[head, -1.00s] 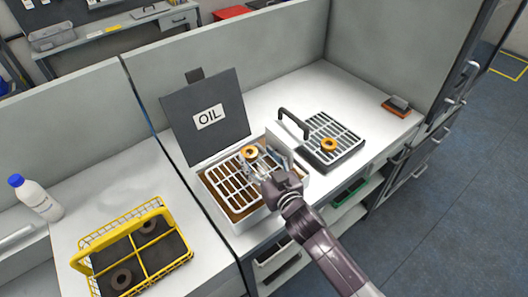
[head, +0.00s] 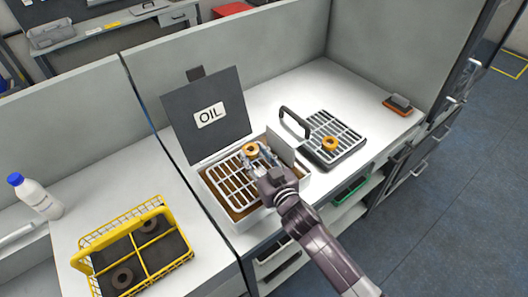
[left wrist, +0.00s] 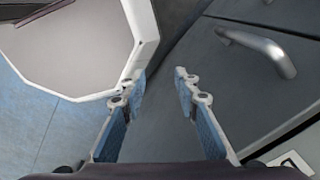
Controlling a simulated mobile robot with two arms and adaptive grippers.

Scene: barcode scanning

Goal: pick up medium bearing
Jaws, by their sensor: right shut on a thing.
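An orange ring-shaped bearing (head: 250,149) is over the metal grate (head: 228,184) of the oil box, near its back edge. My right gripper (head: 257,156) is shut on this bearing; its fingers hide part of the ring. I cannot tell whether the bearing touches the grate. A second orange bearing (head: 330,144) lies on the grey rack (head: 345,138) to the right. Two dark rings sit in the yellow basket (head: 137,255). My left gripper (left wrist: 160,88) is open and empty in the left wrist view, beside cabinet fronts.
The oil box's dark lid (head: 205,115), marked OIL, stands open behind the grate. A black handle (head: 294,121) rises at the rack's left side. A white bottle (head: 35,195) stands at the left. A small orange and grey block (head: 397,104) is at the far right.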

